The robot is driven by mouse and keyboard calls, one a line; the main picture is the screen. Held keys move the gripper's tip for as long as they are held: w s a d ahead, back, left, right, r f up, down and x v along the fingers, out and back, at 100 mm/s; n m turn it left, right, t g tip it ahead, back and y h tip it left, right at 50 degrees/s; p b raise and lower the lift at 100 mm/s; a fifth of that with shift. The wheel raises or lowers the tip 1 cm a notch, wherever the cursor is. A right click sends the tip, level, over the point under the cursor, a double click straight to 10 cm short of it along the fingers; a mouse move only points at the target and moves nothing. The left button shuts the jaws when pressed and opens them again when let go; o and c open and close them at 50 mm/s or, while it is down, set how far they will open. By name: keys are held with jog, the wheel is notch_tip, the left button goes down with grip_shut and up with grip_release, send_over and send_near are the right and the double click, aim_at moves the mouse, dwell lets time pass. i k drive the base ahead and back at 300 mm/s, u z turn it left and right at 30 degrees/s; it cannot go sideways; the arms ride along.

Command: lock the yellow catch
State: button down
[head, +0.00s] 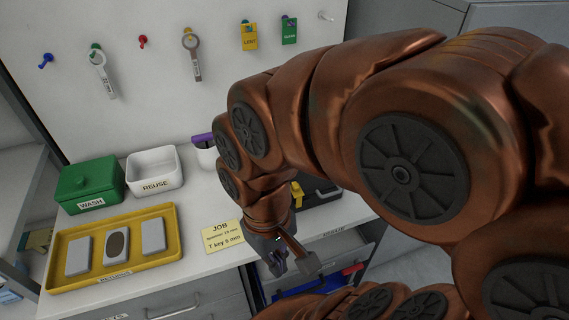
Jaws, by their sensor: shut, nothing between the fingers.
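A small yellow part (297,193), which looks like the yellow catch, shows just right of my wrist, beside a dark case (318,195) on the counter. My arm hides much of both, so I cannot tell whether the catch is open or locked. My gripper (279,268) points down in front of the counter edge, above the open drawer. It is shut and empty, below and apart from the yellow part.
An open drawer (345,254) holds blue and red items. On the counter are a yellow tray (60,280) with grey pieces, a green WASH box (90,184), a white REUSE bin (154,172) and a JOB card (221,236). Tools and tags hang on the back panel (150,85).

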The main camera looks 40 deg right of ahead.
aim_at(297, 193)
jog(key=z, duration=1.3)
jog(key=k, duration=0.95)
jog(key=u, duration=1.2)
jog(key=i, duration=0.5)
jog(key=u, duration=0.1)
